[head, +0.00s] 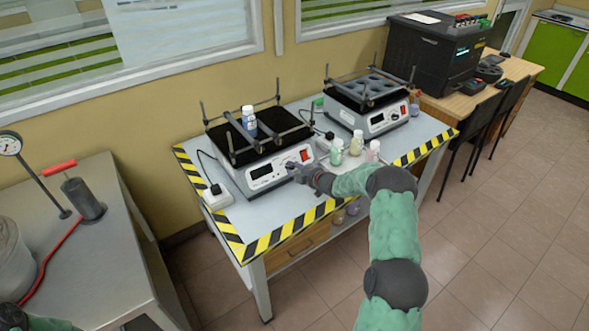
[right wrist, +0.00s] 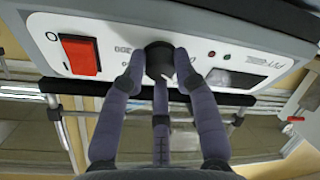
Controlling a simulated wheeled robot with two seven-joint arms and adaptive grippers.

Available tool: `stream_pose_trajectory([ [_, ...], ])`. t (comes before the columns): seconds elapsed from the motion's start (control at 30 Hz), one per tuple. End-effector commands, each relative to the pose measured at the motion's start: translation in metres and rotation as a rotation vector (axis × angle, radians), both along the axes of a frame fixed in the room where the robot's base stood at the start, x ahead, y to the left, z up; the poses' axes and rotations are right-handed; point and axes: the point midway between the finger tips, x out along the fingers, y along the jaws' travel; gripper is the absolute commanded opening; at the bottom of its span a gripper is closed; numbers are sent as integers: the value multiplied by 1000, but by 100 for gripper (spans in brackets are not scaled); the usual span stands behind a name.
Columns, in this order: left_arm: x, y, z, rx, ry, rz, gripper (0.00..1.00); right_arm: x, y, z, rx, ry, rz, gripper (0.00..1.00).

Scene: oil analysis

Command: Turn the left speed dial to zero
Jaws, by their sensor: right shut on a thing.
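The left shaker (head: 250,178) is a white-grey machine with a black top platform, on the table with striped edges. Its front panel has a dark display (head: 262,171) and a red switch (head: 305,155). My right gripper (head: 294,168) is at this panel, between display and switch, and hides the dial in the head view. In the right wrist view, the panel appears upside down, and the black round speed dial (right wrist: 159,60) sits between the fingertips of my right gripper (right wrist: 158,70), which is shut on it. The dial's pointer setting cannot be read. My left gripper is not in view.
A blue-white bottle (head: 249,120) stands on the left shaker's platform. A second shaker (head: 372,120) stands to the right. Small bottles (head: 336,151) stand on the table (head: 300,205) beside my right forearm. A metal bench (head: 90,230) with a gauge is at the left.

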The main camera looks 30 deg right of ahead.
Motion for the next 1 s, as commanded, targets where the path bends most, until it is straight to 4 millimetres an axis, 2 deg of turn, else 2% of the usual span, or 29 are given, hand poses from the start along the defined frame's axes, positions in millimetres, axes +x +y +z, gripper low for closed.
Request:
stream_pose_trajectory([
  [0.43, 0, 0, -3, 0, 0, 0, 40, 1, 3, 1, -64, -10, 42, 0],
  [1.0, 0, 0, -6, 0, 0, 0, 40, 2, 4, 2, -420, -39, 234, 0],
])
